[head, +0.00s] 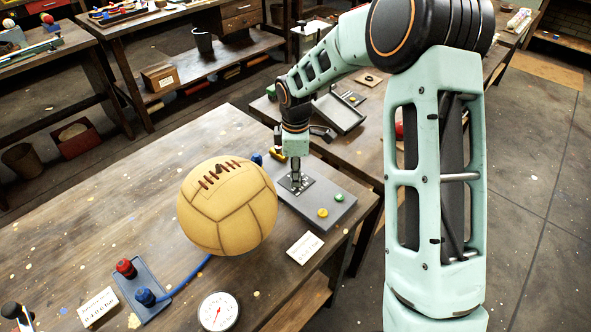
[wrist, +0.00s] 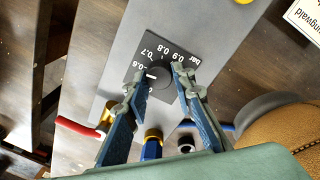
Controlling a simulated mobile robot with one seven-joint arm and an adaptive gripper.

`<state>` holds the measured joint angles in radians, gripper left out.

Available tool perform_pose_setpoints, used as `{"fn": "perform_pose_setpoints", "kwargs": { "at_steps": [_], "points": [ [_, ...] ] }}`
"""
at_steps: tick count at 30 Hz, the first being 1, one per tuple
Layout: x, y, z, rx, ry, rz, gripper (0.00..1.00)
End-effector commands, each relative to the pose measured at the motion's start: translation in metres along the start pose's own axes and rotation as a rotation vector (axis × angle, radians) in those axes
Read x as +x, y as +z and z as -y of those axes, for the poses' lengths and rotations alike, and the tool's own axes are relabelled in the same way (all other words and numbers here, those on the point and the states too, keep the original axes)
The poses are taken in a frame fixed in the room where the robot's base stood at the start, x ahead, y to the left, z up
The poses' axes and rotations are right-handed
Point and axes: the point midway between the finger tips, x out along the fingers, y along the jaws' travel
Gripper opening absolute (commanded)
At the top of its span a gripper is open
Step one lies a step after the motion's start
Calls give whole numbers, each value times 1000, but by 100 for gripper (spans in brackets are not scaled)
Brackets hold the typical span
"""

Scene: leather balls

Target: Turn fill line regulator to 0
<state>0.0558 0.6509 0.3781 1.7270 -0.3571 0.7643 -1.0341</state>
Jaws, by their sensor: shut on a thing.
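The regulator is a dark round knob (wrist: 158,83) on a black square plate with white numbers, including 0.6, 0.7, 0.8, 0.9 and "bar". It sits on a grey panel (head: 335,208) at the bench's right end, which also shows in the wrist view (wrist: 185,28). My gripper (head: 296,180) points down onto the plate. In the wrist view its two fingers (wrist: 159,80) are shut on the knob's sides. A white mark on the knob lies near the 0.6 side. The fingers partly hide the knob and scale, so the exact setting is unclear.
A tan leather ball (head: 228,207) stands left of the panel. Yellow (head: 322,212) and green (head: 339,197) buttons sit on the panel. A white card (head: 304,248), a round gauge (head: 218,312) and a blue hose (head: 190,279) lie nearby.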

Motion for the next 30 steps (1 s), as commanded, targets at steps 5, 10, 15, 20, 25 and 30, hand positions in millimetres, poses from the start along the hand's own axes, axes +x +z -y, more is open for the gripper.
{"fn": "perform_pose_setpoints", "kwargs": {
  "at_steps": [5,10,15,20,25,30],
  "points": [
    [-2,0,0,-167,0,-13,0],
    [-2,1,0,-327,-2,-24,0],
    [-3,1,1,-489,-2,-35,0],
    [-3,2,0,-640,-1,-46,0],
    [-3,2,0,-801,-1,-56,0],
    [-3,3,0,-962,-1,-67,0]
  ]
}}
